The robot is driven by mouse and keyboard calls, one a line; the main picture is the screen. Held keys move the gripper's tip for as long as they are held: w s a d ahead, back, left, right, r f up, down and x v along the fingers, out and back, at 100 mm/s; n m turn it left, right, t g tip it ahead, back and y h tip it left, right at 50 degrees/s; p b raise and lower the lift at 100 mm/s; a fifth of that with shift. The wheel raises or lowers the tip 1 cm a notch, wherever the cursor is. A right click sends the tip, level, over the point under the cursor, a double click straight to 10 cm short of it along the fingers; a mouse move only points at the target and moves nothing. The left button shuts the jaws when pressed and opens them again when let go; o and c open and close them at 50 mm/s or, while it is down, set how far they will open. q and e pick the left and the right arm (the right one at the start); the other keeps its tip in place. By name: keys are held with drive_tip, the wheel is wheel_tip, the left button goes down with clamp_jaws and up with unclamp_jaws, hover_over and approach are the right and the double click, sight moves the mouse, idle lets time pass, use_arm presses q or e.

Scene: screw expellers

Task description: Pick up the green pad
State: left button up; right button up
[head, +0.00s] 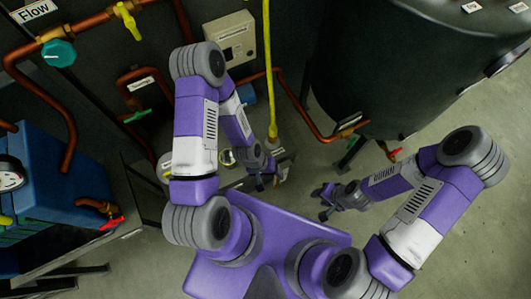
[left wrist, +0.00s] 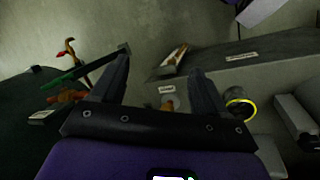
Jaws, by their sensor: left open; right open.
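I cannot make out a green pad for certain in either view. My left gripper (head: 264,182) is open and empty, low in the middle of the head view behind my purple body. Its two dark fingers (left wrist: 160,64) stand apart in the left wrist view, with a grey bench (left wrist: 230,75) beyond them. My right gripper (head: 322,204) is further right, low over the concrete floor, with its fingers apart and nothing seen between them. A green valve handle (head: 137,116) sits on the copper piping at the left; a green lever (left wrist: 62,78) shows at the left in the wrist view.
A large dark tank (head: 400,70) fills the upper right, with a red-handled valve (head: 395,155) beneath. A blue machine (head: 45,175) stands at the left. A yellow-ringed part (left wrist: 240,107) is right of the left fingers. Open floor (head: 480,220) lies at the right.

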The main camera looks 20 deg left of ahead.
use_arm(q)
drive_tip(key=o, duration=0.3)
drive_tip(key=w+a+f+n+b, duration=0.1)
drive_tip(key=w+a+f+b, duration=0.1)
drive_tip(key=f, duration=0.4)
drive_tip(key=w+a+f+n+y+b, duration=0.1)
drive_tip(key=w+a+f+n+b, duration=0.1)
drive_tip(key=w+a+f, duration=0.3)
wheel_tip(320, 180, down, 2)
drive_tip(key=shift+w+f+b, duration=0.1)
drive_tip(key=shift+w+b, duration=0.65)
drive_tip(key=shift+w, duration=0.05)
drive_tip(key=w+a+f+n+y+b, duration=0.1)
drive_tip(key=w+a+f, duration=0.1)
drive_tip(key=a, duration=0.1)
drive_tip(key=w+a+f+n+y+b, duration=0.1)
drive_tip(key=a+f, duration=0.1)
drive_tip(key=w+a+f+n+y+b, duration=0.1)
drive_tip(key=w+a+f, duration=0.1)
drive_tip(key=a, duration=0.1)
drive_tip(key=shift+w+a+f, duration=0.35)
drive_tip(key=shift+f, duration=0.05)
drive_tip(key=shift+d+f+b, duration=0.15)
drive_tip(key=shift+f+b, duration=0.5)
drive_tip(key=shift+f, duration=1.1)
drive_tip(key=shift+d+f+b, duration=0.15)
drive_tip(key=shift+f+b, duration=0.5)
drive_tip(key=shift+f, duration=1.1)
